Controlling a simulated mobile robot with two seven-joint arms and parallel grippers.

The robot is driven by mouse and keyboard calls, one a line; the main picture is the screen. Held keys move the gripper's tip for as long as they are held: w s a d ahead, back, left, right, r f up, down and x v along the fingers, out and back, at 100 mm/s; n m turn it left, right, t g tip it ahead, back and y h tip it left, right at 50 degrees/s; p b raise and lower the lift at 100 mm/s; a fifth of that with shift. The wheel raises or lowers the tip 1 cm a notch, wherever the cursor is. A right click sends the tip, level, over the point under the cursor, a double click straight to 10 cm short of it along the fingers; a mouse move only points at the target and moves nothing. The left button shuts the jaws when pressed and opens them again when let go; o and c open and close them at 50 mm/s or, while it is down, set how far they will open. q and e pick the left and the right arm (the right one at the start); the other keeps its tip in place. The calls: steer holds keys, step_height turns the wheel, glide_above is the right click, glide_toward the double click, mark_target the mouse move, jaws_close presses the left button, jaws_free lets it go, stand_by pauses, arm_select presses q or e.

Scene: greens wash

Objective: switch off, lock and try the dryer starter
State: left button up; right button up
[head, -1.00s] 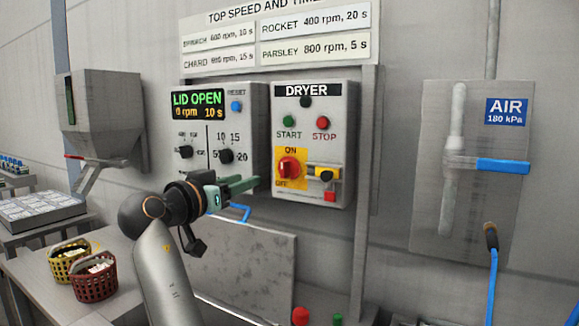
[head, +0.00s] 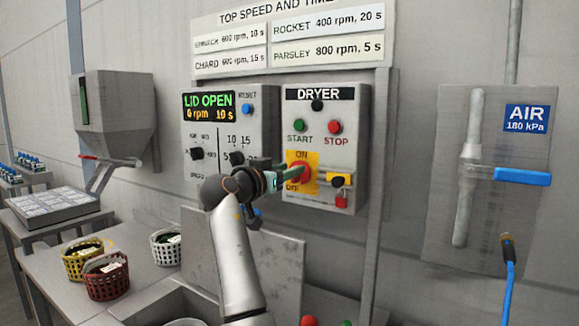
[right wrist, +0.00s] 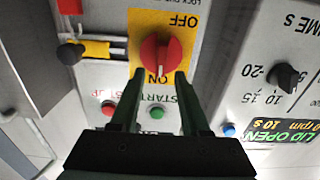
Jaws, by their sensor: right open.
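The dryer starter (head: 358,140) is a grey wall box with a green START button (head: 299,125) and a red STOP button (head: 334,127). Its red rotary switch (head: 300,172) sits on a yellow ON/OFF plate; I cannot tell its setting for sure. Beside it is a yellow bar (head: 346,180) with a black knob (right wrist: 69,54). A red padlock (head: 341,202) hangs below. My right gripper (right wrist: 156,76) is open, its fingertips close to the switch on either side of its near edge in the right wrist view; contact is unclear. My left gripper is not in view.
Left of the starter is a control box with a LID OPEN display (head: 208,106) and black dials. A blue air valve handle (head: 522,176) is on the right wall. Red, yellow and white baskets (head: 106,284) stand on the bench at lower left.

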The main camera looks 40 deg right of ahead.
steer(key=shift+w+d, duration=0.1)
steer(key=shift+d, duration=0.35)
steer(key=shift+c, duration=0.2)
jaws_close()
